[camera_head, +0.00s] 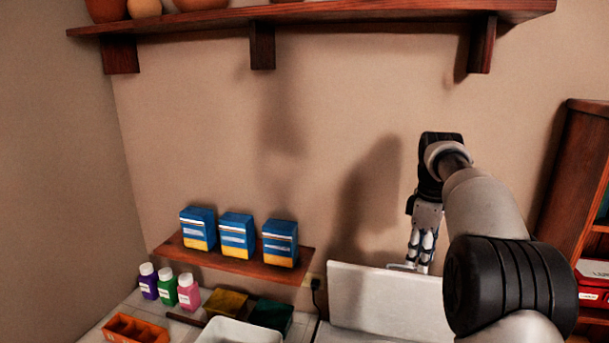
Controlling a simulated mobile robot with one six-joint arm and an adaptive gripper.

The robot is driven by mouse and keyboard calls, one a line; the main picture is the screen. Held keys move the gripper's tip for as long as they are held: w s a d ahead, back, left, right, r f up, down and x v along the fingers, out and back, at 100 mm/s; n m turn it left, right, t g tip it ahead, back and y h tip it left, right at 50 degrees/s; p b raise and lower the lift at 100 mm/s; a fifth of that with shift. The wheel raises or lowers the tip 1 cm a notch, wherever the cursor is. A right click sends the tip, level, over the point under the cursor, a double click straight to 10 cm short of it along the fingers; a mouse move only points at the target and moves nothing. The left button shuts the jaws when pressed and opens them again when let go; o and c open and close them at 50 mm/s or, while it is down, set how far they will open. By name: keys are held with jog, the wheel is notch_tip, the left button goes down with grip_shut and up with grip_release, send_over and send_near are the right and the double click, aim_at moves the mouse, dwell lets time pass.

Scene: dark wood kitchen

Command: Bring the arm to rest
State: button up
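My arm (485,205) reaches up from the lower right, and its wrist bends so that my gripper (418,264) points down. The gripper hangs in front of the wall, at the upper edge of a white panel (385,300). Its fingers look close together, but they are small here and I cannot tell whether they are open or shut. I see no object held in it.
Three blue-and-yellow boxes (238,236) stand on a small wooden shelf (215,258). Below are several small bottles (167,287), an orange tray (138,330) and a white bin (240,333). A long shelf (330,13) hangs above; a bookcase (580,180) stands right.

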jog(key=s+a+f+m+t+b, duration=0.1)
jog(key=s+a+f+m+b, duration=0.1)
jog(key=s+a+b, duration=0.3)
jog(key=s+a+f+m+b, duration=0.1)
jog(key=s+f+m+b, duration=0.15)
jog(key=s, duration=0.55)
jog(key=s+a+f+m+t+b, duration=0.1)
jog(key=s+a+b, duration=0.25)
jog(key=s, duration=0.25)
jog(key=s+a+f+m+t+b, duration=0.2)
jog(key=s+f+m+b, duration=0.3)
jog(key=s+f, duration=1.3)
jog(key=a+f+b, duration=0.1)
jog(key=b, duration=0.3)
jog(key=shift+s+m, duration=0.1)
jog(key=shift+m, duration=0.25)
